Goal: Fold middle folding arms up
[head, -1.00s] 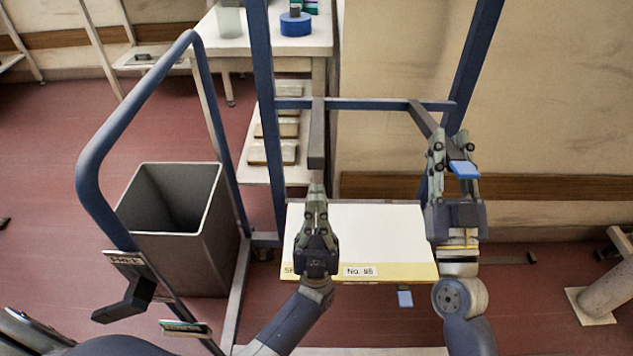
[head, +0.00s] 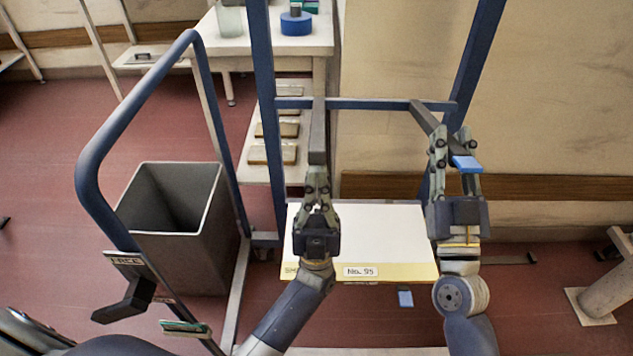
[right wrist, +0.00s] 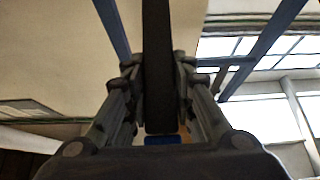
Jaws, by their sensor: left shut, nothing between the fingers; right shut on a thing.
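Two dark folding arms stick out from the blue crossbar (head: 365,104) of the rack. The left folding arm (head: 318,130) points toward me, its near end just above my left gripper in the head view. My left gripper (head: 317,172) is shut and empty; I cannot tell whether its tips touch that end. The right folding arm (head: 424,117) has a blue end (head: 467,163). My right gripper (head: 453,148) is shut on it near that end. In the right wrist view the dark bar (right wrist: 160,70) runs between the fingers (right wrist: 157,90).
A white board (head: 385,230) with a yellow labelled edge lies below the grippers. A grey bin (head: 200,245) stands behind the curved blue rail (head: 130,115) at left. A side table (head: 285,43) and a wall are behind. Blue uprights flank the crossbar.

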